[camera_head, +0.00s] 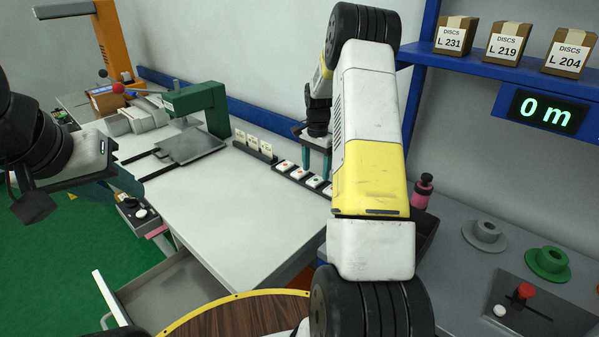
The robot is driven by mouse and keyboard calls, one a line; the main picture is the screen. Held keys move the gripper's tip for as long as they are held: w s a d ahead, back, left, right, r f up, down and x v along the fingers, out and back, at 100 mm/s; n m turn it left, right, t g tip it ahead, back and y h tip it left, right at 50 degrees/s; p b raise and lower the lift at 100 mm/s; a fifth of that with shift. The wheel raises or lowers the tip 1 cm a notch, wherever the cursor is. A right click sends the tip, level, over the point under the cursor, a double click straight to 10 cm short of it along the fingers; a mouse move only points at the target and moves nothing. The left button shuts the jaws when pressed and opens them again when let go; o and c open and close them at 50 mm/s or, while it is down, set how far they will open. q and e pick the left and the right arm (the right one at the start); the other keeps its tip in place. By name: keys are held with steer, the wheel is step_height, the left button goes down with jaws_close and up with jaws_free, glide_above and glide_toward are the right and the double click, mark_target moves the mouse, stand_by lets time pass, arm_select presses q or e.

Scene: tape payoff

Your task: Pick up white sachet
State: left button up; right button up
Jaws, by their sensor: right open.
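Several small white sachets with coloured spots lie in a row in a dark tray on the light worktop. One sachet (284,166) with an orange-red spot is at the row's far end, and another (315,181) with a green spot is nearer. My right gripper (317,164) points down over this row with its two teal fingers apart. Nothing shows between them; whether they touch a sachet cannot be told. My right forearm hides the near end of the row. My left gripper (112,185) is at the left, off the worktop's edge, its fingers partly hidden.
A green press-like machine (197,101) with a grey plate stands at the back of the worktop (235,205). A rack of upright cards (253,146) is beside the sachets. An open drawer (165,290) juts out below. A blue shelf holds boxes (508,42) at right.

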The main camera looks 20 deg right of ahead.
mark_target(315, 180)
step_height(315, 180, down, 4)
steer(key=shift+w+r, duration=0.15)
steer(key=shift+r, duration=0.05)
jaws_close()
steer(key=shift+r, duration=0.15)
